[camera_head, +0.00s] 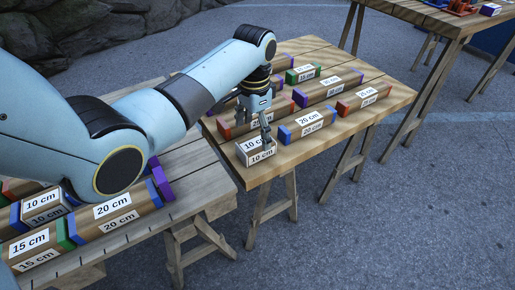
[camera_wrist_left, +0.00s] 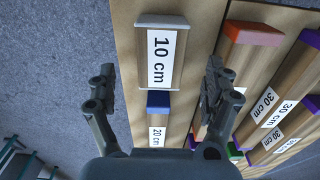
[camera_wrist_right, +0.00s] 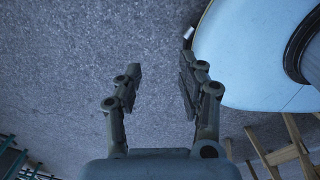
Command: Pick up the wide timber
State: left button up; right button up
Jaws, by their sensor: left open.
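The wide timber (camera_head: 257,158) is a short block with pale end caps and 10 cm labels. It lies at the near left corner of the middle table, wider than the 20 cm timber beside it. My left gripper (camera_head: 255,117) is over it, pointing down and open. In the left wrist view, the timber (camera_wrist_left: 162,58) shows between the two spread fingers of the left gripper (camera_wrist_left: 160,70), with a gap on each side. I see no contact. My right gripper (camera_wrist_right: 160,68) is open and empty over grey ground, and does not show in the head view.
A blue-ended 20 cm timber (camera_head: 308,125) lies close beside the wide one. More timbers with coloured ends, such as a red-ended one (camera_head: 363,98), cover the middle table (camera_head: 340,138). Another table (camera_head: 205,190) with timbers stands at left, under my left arm.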

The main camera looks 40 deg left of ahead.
aim_at(256, 142)
pick_arm(q)
jog(key=shift+w+f, duration=0.1)
jog(key=shift+f, duration=0.35)
notch_tip(256, 142, down, 5)
jog(key=shift+w+f+b, duration=0.1)
jog(key=shift+w+b, duration=0.05)
jog(key=shift+b, duration=0.9)
jog(key=shift+c, duration=0.4)
jog(key=c, duration=1.2)
jog(key=shift+c, duration=0.2)
pick_arm(e)
jog(key=shift+w+a+f, duration=0.1)
jog(key=shift+w+f, duration=0.15)
jog(key=shift+f, duration=0.8)
pick_arm(q)
jog(key=shift+r, duration=0.25)
